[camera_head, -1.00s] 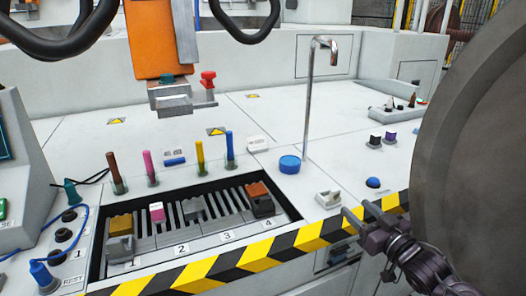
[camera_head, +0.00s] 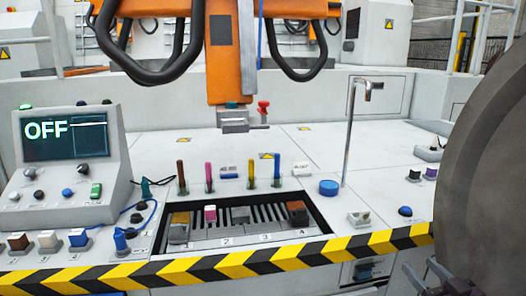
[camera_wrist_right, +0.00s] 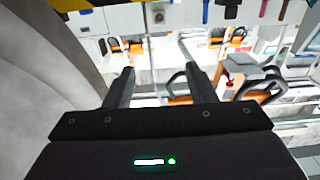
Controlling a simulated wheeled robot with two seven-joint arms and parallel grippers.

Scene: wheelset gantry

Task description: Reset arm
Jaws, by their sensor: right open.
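My right gripper (camera_head: 422,268) shows only partly at the lower right of the head view, beside the large grey disc. In the right wrist view its two dark fingers (camera_wrist_right: 160,80) stand apart with nothing between them. My left gripper is in neither view. The console with slots (camera_head: 255,226) lies in front, with several coloured blocks in its slots and upright coloured pegs behind them.
The large grey round disc (camera_head: 485,160) fills the right side. A yellow-black striped edge (camera_head: 230,264) borders the console. A control panel showing OFF (camera_head: 65,140) stands left. A bent metal post (camera_head: 349,135) rises behind the slots. An orange gantry part (camera_head: 229,60) hangs above.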

